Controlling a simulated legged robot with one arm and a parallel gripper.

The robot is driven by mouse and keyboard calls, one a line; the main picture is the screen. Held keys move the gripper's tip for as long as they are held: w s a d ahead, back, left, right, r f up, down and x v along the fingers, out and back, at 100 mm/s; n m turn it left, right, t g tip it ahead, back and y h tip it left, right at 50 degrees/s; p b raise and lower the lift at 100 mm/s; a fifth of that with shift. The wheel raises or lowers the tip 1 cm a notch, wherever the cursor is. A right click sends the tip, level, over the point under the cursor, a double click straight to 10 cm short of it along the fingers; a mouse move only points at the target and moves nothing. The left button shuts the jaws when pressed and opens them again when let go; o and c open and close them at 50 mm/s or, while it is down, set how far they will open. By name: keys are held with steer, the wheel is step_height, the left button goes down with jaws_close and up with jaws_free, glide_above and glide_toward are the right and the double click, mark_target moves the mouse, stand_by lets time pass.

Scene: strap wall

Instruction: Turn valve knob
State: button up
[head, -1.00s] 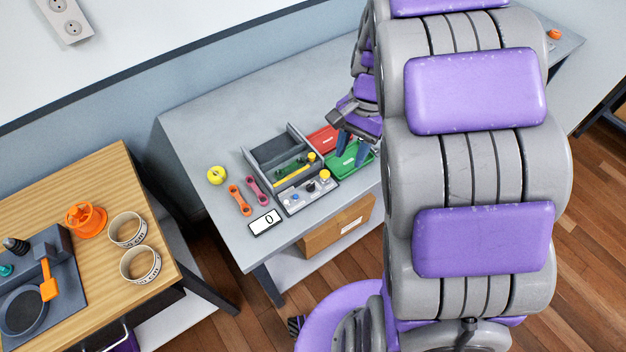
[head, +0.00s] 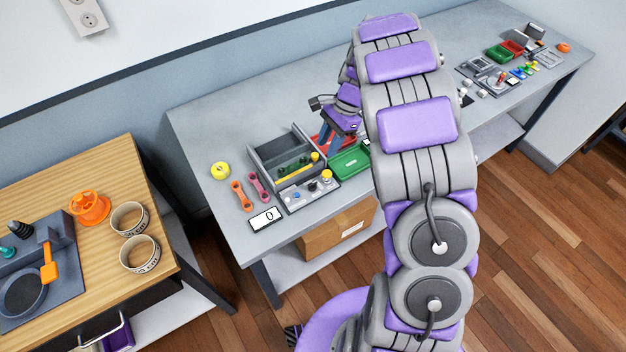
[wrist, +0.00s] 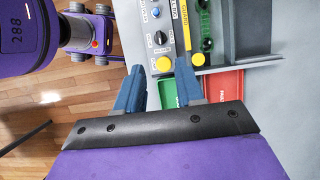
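A grey control panel (head: 301,198) sits at the front of the near bench end. It carries a yellow knob (head: 327,175), which also shows in the wrist view (wrist: 163,63), plus a black knob (wrist: 160,38) and blue parts. I cannot tell which one is the valve knob. My gripper (wrist: 159,68) is open, its two blue fingers apart and empty. In the wrist view the yellow knob appears between the fingertips, at a depth I cannot judge.
A display reading 0 (head: 264,218) is left of the panel. More panels and trays stand at the bench's far right. A wooden-topped table (head: 165,245) is at left.

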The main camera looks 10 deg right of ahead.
steer(key=b, duration=0.2)
glide_toward(312, 183)
steer(key=x, duration=0.2)
steer(key=d+x, duration=0.1)
steer(key=x, duration=0.2)
steer(key=shift+f, duration=0.3)
steer(key=a+f, duration=0.2)
steer(key=a, duration=0.1)
steer(key=shift+s+f+b, duration=0.2)
steer(key=shift+f+b, duration=0.1)
steer(key=shift+b, duration=0.05)
steer(key=shift+d, duration=0.75)
steer(key=shift+c, duration=1.1)
steer(key=shift+a, duration=0.45)
jaws_close()
